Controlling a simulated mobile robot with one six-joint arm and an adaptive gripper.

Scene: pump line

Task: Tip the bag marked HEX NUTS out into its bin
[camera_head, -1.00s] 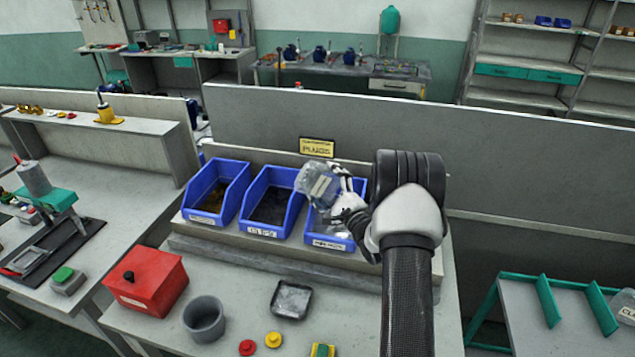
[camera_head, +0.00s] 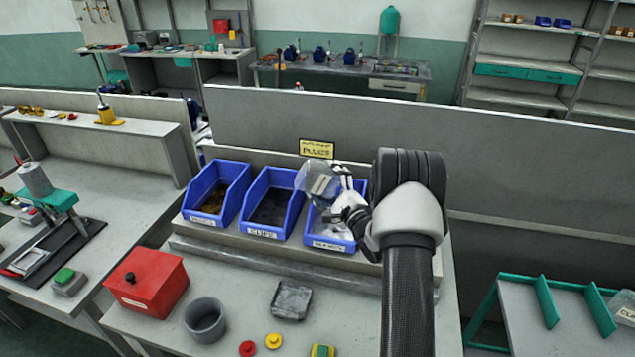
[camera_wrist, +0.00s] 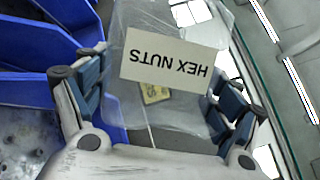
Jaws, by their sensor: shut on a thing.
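My gripper (camera_head: 343,192) is shut on a clear plastic bag (camera_head: 314,178) and holds it tilted above the right-hand blue bin (camera_head: 337,243). In the wrist view the bag (camera_wrist: 165,105) hangs between the fingers of my gripper (camera_wrist: 158,98). Its white label (camera_wrist: 170,62) reads HEX NUTS, upside down in that view. The bag looks clear and mostly empty. Pale grey pieces show in the right bin, partly hidden by my gripper. That bin's front label is too small to read surely.
The middle blue bin (camera_head: 262,234) holds dark pieces and the left one (camera_head: 201,218) brownish pieces. A yellow sign (camera_head: 317,149) stands behind. A red box (camera_head: 146,281), grey cup (camera_head: 204,320) and small tray (camera_head: 291,300) are in front. Another clear bag (camera_head: 622,308) lies far right.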

